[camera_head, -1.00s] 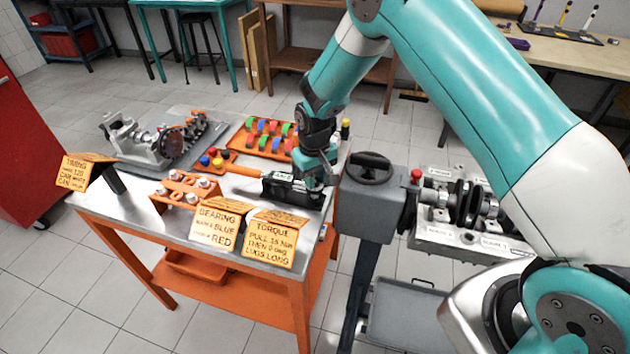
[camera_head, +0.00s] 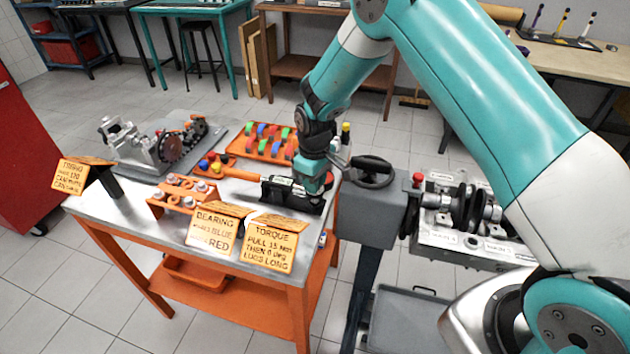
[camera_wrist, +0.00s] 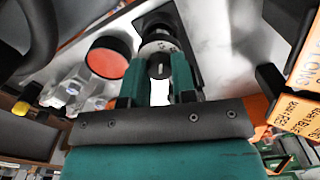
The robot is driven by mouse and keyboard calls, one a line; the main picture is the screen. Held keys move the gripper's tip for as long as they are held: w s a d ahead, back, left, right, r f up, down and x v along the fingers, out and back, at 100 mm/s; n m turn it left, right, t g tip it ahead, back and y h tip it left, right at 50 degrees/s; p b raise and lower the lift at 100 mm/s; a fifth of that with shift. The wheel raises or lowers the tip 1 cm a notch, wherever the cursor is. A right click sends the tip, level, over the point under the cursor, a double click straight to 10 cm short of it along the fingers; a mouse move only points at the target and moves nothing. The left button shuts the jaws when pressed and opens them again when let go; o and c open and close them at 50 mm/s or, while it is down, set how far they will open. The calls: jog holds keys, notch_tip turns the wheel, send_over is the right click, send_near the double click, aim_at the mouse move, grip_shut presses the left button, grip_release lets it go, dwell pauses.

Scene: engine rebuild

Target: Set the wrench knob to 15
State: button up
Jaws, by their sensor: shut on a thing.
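The torque wrench lies on the bench, with an orange handle (camera_head: 238,173) to the left and a black body (camera_head: 279,191) to the right. My gripper (camera_head: 313,188) points down at the body's right end. In the wrist view its two teal fingers (camera_wrist: 165,82) are shut on a grey round knob (camera_wrist: 158,48) with dark marks. The knob's value is too small to read, and the fingers hide part of it. An orange torque sign (camera_head: 268,247) at the bench's front edge seems to read "PULL 15".
A black disc with a red top (camera_wrist: 108,62) sits close beside my fingers. An orange tray of coloured pieces (camera_head: 262,146), a bolt rack (camera_head: 180,198) and an engine part (camera_head: 150,146) share the bench (camera_head: 125,210). A handwheel (camera_head: 371,171) stands just right of my gripper.

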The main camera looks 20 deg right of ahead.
jog(key=o, duration=0.9)
jog(key=shift+o, duration=0.2)
notch_tip(320, 180, up, 18)
jog(key=b, duration=0.2)
jog(key=shift+f+b, duration=0.25)
jog(key=shift+b, duration=0.15)
